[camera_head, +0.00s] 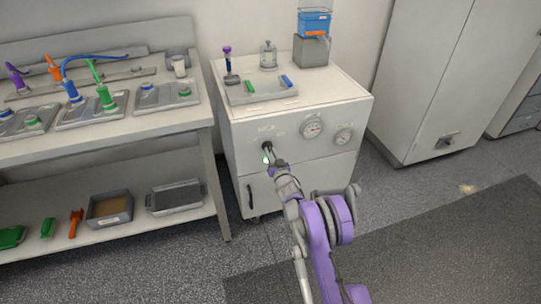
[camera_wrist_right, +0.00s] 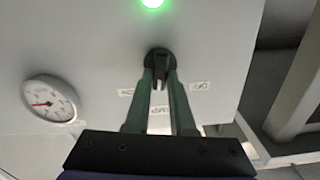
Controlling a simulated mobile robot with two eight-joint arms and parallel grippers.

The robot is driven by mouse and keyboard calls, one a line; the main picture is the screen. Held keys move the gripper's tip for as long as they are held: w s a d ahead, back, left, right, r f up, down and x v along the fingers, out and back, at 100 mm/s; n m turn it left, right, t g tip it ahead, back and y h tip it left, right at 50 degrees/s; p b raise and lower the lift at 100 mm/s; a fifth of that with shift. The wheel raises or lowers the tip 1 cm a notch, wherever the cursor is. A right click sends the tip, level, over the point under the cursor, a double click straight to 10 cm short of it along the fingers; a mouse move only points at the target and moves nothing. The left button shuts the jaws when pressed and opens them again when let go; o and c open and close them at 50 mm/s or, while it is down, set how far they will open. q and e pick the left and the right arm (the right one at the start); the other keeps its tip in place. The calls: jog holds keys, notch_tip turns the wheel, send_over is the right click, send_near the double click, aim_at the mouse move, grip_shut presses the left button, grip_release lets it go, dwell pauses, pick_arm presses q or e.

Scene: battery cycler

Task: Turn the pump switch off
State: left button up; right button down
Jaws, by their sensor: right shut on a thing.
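The pump switch is a black rotary knob (camera_wrist_right: 160,62) on the front of a white cabinet. Small labels sit around it in the right wrist view, upside down and too small to read surely. My right gripper (camera_wrist_right: 161,80) is shut on the knob's handle, with one dark green finger on each side. In the head view my right gripper (camera_head: 268,151) is at the cabinet front and mostly hides the knob. A green indicator light (camera_wrist_right: 152,3) glows near the knob. My left gripper is not in view.
A tray (camera_head: 262,97) and bottles stand on top. A workbench (camera_head: 110,124) with tools is at left.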

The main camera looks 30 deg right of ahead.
jog(key=shift+a+n+b, duration=0.1)
jog(key=shift+n+b, duration=1.3)
jog(key=shift+n, duration=2.6)
jog(key=c, duration=0.8)
grip_release()
jog(key=shift+o, duration=0.2)
jog(key=p+v, duration=0.1)
jog(key=v, duration=0.9)
jog(key=shift+s, duration=0.4)
